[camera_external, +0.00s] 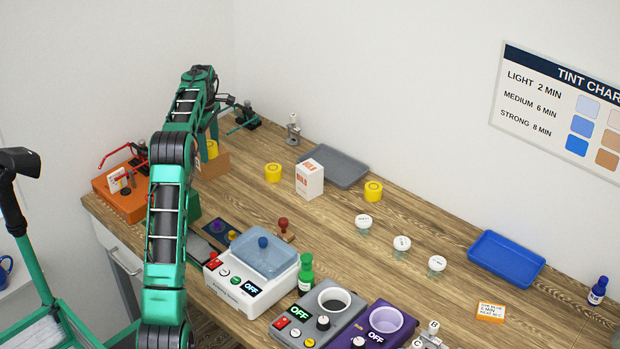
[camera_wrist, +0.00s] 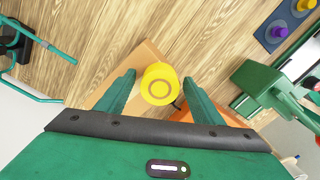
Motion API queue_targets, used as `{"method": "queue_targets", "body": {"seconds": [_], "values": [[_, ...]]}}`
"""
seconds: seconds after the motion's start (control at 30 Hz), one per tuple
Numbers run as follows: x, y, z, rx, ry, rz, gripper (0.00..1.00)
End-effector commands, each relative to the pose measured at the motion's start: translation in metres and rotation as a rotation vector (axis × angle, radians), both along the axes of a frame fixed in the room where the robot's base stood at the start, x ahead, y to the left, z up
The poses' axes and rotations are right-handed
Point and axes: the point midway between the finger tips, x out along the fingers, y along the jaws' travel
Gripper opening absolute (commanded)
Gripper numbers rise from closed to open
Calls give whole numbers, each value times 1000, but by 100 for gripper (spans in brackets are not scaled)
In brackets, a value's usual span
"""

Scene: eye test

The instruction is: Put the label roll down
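A yellow label roll (camera_wrist: 160,84) with a ringed round face sits between the two fingers of my gripper (camera_wrist: 160,80) in the wrist view. A narrow gap appears on both sides of it, so my gripper looks open around the roll. In the external view the roll (camera_external: 212,148) shows at the top of a cardboard box (camera_external: 213,168), beside my green fingers, and is partly hidden. The box (camera_wrist: 92,98) lies behind the roll in the wrist view. I cannot tell whether the roll rests in the box.
An orange device (camera_external: 124,202) is left of the box. A white machine (camera_external: 250,284) is nearer.

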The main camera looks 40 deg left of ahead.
Motion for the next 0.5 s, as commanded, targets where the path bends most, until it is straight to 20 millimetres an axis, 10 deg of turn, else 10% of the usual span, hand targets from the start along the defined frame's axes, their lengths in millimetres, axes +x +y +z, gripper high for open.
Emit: {"method": "queue_targets", "body": {"seconds": [0.5], "values": [[1, 1, 39, 3, -3, 0, 61]]}}
